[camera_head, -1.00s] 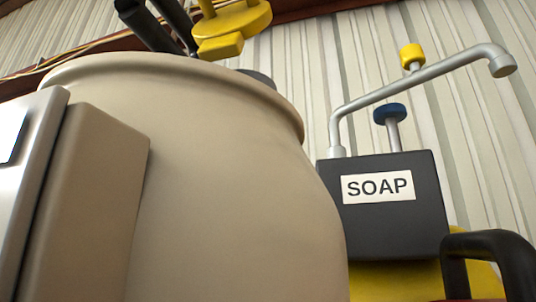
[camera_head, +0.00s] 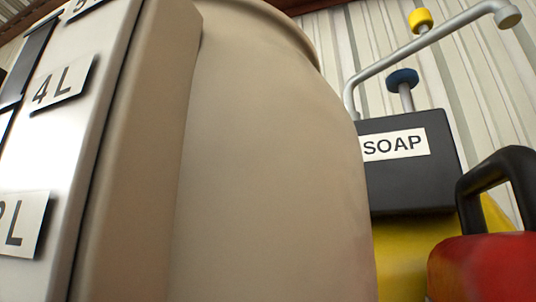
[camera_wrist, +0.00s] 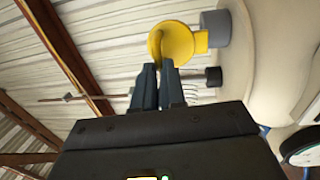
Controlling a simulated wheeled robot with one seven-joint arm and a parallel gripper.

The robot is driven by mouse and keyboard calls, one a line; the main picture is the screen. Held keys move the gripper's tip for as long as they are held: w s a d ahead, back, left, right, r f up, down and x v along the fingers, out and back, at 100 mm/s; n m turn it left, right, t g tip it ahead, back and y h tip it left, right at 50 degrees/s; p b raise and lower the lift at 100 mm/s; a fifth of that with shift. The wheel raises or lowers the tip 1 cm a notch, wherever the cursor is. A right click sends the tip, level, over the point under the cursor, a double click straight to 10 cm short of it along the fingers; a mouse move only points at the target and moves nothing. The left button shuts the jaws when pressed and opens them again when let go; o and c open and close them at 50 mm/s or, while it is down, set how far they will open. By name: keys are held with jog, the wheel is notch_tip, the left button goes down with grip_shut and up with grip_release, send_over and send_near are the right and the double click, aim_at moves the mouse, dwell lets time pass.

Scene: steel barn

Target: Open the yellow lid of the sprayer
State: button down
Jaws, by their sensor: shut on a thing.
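The sprayer is a large cream tank (camera_head: 275,150) that fills the middle of the head view. Its rim shows at the top, but its lid is out of that view. In the wrist view the yellow lid (camera_wrist: 181,41) is a round disc with a yellow block on its right, beside a grey cylinder (camera_wrist: 215,28). My gripper (camera_wrist: 158,68) is shut on the yellow lid at its near left edge. The fingers hide part of the grip. I cannot tell how far the lid is raised. The cream tank body (camera_wrist: 262,75) lies to the right.
A black SOAP box (camera_head: 405,185) with a silver spout (camera_head: 440,38) stands right of the tank. A red container (camera_head: 485,268) with a black handle is at the lower right. A dark knob (camera_wrist: 214,76) sits near the lid. Brown beams (camera_wrist: 62,45) cross behind.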

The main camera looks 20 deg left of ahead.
jog(key=c, duration=1.2)
grip_release()
jog(key=s+f, duration=0.1)
jog(key=s, duration=0.6)
jog(key=shift+s+d+p, duration=0.2)
jog(key=shift+s+p, duration=0.15)
jog(key=shift+p, duration=0.1)
